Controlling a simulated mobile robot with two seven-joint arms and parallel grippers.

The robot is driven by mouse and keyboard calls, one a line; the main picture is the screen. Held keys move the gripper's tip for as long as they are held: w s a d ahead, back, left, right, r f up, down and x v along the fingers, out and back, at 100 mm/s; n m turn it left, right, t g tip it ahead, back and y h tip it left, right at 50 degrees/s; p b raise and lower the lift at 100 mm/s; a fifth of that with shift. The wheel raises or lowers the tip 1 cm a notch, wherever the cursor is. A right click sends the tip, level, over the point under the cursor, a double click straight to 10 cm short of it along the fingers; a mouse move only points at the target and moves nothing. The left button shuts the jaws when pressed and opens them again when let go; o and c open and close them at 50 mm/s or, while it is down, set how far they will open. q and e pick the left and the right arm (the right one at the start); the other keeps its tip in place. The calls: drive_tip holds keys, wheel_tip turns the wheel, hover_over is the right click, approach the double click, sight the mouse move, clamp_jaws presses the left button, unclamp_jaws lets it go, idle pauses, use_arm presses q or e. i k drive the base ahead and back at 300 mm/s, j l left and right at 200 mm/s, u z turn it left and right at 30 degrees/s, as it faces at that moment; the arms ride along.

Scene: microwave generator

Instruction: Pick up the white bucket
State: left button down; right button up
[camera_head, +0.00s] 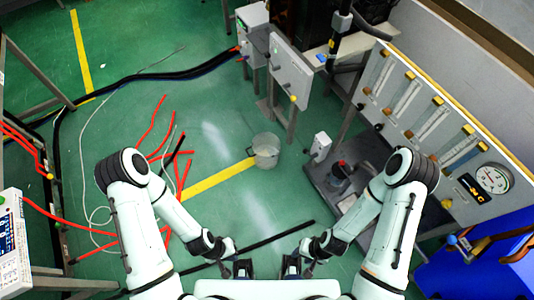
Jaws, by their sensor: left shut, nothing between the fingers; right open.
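The white bucket (265,150) stands on the green floor ahead of me, at the end of a yellow floor line. It looks pale and translucent, and appears upright. My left gripper (243,270) is shut and empty, low in the view near my body. My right gripper (292,268) is open and empty beside it. Both grippers are well short of the bucket and apart from it. The bucket is not hidden by my arms.
Red cables (182,165) lie on the floor to the left. A black bar (265,242) lies between my grippers and the bucket. A grey control box on a stand (291,70) is behind the bucket. A gauge panel (430,115) stands at right. The floor around the bucket's front is clear.

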sight(266, 148)
drive_tip(key=i+j+u, duration=0.1)
drive_tip(key=i, duration=0.4)
drive_tip(key=i+j, duration=0.3)
drive_tip(key=i, duration=0.2)
drive_tip(key=i+j+u, duration=0.15)
drive_tip(key=i, duration=0.35)
